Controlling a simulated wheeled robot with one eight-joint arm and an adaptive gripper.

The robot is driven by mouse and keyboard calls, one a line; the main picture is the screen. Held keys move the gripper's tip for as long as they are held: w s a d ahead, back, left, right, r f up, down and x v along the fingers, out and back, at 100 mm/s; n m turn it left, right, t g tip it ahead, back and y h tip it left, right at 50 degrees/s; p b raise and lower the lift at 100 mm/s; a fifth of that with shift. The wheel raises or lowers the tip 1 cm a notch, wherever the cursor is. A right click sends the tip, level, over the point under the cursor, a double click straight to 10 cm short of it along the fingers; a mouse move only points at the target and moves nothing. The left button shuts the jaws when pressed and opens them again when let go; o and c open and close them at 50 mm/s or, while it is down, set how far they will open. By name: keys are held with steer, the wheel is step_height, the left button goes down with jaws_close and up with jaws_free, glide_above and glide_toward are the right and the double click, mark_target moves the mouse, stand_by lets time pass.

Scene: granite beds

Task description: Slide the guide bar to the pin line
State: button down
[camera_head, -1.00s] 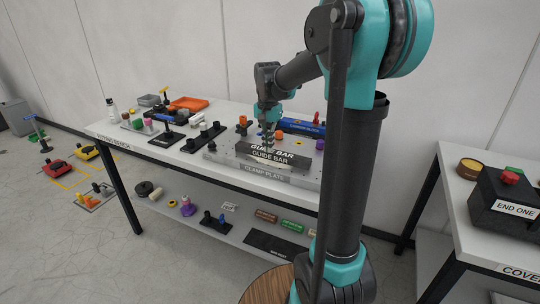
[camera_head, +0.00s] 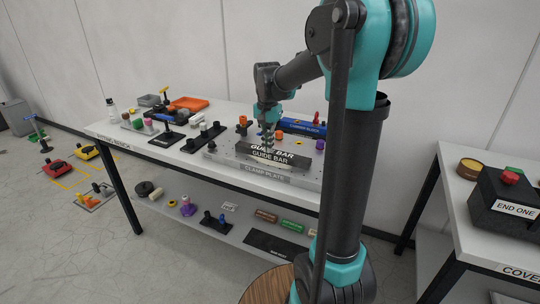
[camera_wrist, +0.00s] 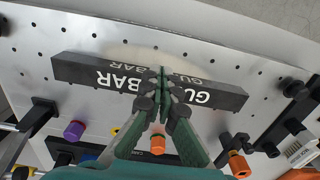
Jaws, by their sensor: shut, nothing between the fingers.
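The guide bar (camera_head: 290,159) is a long black block with white lettering, lying across the grey, hole-dotted clamp plate (camera_head: 225,157). In the wrist view the bar (camera_wrist: 90,72) runs slightly tilted across the plate (camera_wrist: 30,55). My gripper (camera_head: 269,149) points down at the bar's middle. In the wrist view my gripper (camera_wrist: 163,76) is shut with nothing between its fingers, and covers part of the bar's lettering. I cannot tell whether the fingertips touch the bar. I cannot pick out the pin line with certainty.
In the wrist view a purple knob (camera_wrist: 73,131) and orange knobs (camera_wrist: 157,144) stand along one side of the bar. A blue block (camera_head: 300,127) lies behind the plate. Black fixtures (camera_head: 203,137) stand left of it.

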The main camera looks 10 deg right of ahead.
steer(key=shift+f, duration=0.25)
steer(key=shift+f, duration=0.35)
steer(key=shift+f, duration=0.3)
steer(key=shift+f, duration=0.35)
steer(key=shift+f, duration=0.1)
steer(key=shift+w+d, duration=0.35)
steer(key=shift+w, duration=0.15)
stand_by(0.3)
steer(key=shift+w+d, duration=0.4)
steer(key=shift+w, duration=0.15)
steer(key=shift+w+d, duration=0.4)
steer(key=shift+w, duration=0.15)
steer(key=shift+w+d, duration=0.2)
steer(key=shift+w, duration=0.1)
